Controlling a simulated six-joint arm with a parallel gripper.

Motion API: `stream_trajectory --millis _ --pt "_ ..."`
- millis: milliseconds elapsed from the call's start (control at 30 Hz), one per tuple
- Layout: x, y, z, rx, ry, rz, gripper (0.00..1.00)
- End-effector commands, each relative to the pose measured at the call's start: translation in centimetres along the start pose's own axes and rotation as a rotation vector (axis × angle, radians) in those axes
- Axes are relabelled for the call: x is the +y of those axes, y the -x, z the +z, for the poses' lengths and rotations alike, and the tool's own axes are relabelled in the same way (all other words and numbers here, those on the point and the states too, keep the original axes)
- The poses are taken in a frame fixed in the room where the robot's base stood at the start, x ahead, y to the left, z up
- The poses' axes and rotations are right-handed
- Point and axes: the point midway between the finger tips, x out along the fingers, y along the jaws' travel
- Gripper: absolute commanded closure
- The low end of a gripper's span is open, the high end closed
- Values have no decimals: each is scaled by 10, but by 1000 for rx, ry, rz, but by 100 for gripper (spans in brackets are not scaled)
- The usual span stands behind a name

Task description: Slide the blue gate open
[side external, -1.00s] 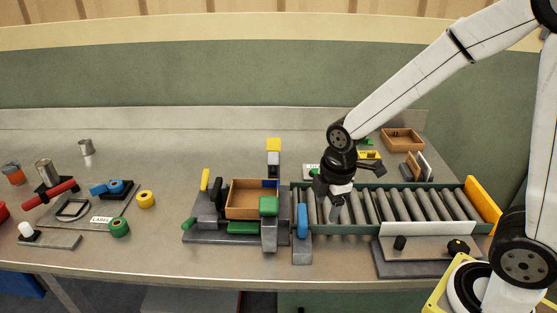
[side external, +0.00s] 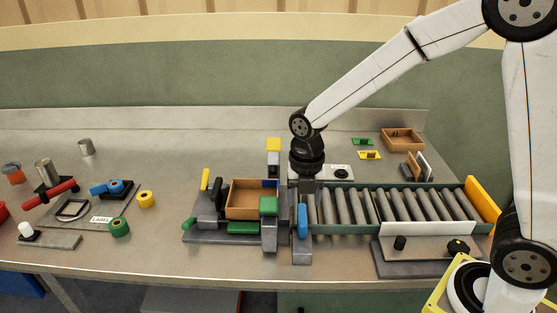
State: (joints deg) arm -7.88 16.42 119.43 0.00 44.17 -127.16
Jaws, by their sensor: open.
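A blue upright piece (side external: 302,220), which looks like the gate or its handle, stands on a grey block at the front left end of the roller conveyor (side external: 370,206). A second small blue patch (side external: 270,184) shows at the back right of the wooden box. My gripper (side external: 306,194) points down over the conveyor's left end, just behind the blue upright piece in the picture. It is open, and nothing shows between its fingers. The fingertips are small and dark, so I cannot tell whether they touch anything.
A wooden box (side external: 246,192) sits left of the conveyor, with a green block (side external: 268,206) at its front right. A yellow-topped post (side external: 273,146) stands behind it. A yellow plate (side external: 482,205) closes the conveyor's right end. The front table strip is clear.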

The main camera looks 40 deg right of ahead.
Motion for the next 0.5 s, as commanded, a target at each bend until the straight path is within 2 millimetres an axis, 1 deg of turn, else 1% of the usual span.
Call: stream_trajectory --millis 267,367,500 --pt "0 -4 0 1 1 -1 32" --pt "0 -10 0 1 0 -1 32" --pt "0 -23 0 2 0 -2 32"
